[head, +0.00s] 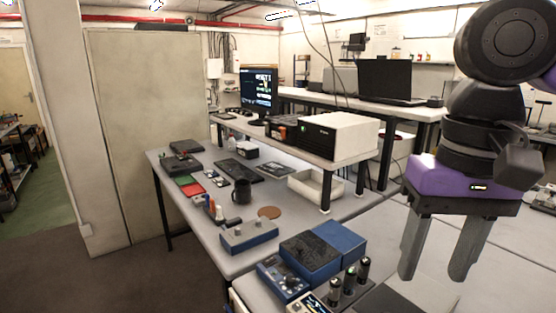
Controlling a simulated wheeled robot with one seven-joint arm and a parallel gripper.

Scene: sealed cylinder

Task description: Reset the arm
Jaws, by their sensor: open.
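My gripper (436,276) hangs at the right of the head view, with a purple body and two grey fingers pointing down. The fingers are apart and nothing shows between them. It is raised in front of the right part of the grey workbench (366,232). My dark arm links rise above it to the top right corner. A black rack with several dark cylinders (350,279) stands on the bench just left of the fingers. I cannot tell how far the fingers are from the bench top.
A blue device (322,249) and a blue box with knobs (249,235) stand left of the gripper. A black mug (241,191), a keyboard (239,170) and a white tray (312,188) lie farther back. A raised shelf holds a monitor (257,90) and a white instrument (338,135). Open floor lies left.

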